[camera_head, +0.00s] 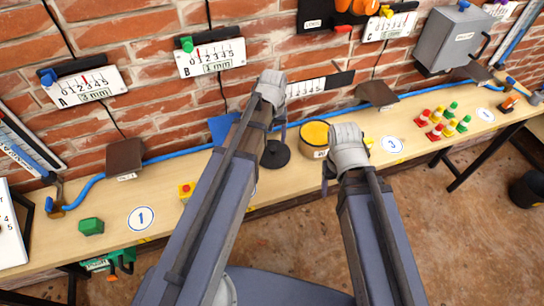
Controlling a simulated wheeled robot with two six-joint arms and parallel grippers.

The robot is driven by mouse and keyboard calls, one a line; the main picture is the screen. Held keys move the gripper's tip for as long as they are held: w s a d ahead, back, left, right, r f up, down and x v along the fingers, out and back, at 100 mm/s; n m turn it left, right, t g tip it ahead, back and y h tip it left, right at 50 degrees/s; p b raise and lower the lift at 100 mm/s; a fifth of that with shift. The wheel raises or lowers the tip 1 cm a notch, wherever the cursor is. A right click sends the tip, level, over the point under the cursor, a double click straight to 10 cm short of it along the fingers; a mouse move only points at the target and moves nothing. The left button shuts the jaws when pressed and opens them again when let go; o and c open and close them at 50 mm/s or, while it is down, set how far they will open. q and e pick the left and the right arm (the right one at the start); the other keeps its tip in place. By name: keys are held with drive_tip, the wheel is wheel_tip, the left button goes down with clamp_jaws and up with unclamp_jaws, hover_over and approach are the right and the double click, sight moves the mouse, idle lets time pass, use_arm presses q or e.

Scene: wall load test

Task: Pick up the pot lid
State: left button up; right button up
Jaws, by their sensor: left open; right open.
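A dark round disc with a raised middle (275,155), which looks like the pot lid, lies on the wooden bench between my two arms. A round pot with a yellow top (314,134) stands just right of it. My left gripper (281,124) is above and behind the disc, mostly hidden by its own wrist; I cannot tell how far above. My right gripper (328,174) is in front of the pot, near the bench's front edge, also largely hidden by its wrist. Both are open, and I see nothing held in them.
The bench (180,173) runs along a brick wall. Several coloured pegs (442,121) stand right. A blue hose (175,154) runs along the back. Gauges hang above.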

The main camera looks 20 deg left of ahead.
sight(273, 148)
use_arm(q)
drive_tip(key=shift+w+f+b, duration=0.15)
drive_tip(key=shift+f+b, duration=2.45)
drive_tip(key=shift+f, duration=0.2)
drive_tip(key=shift+r, duration=0.1)
clamp_jaws()
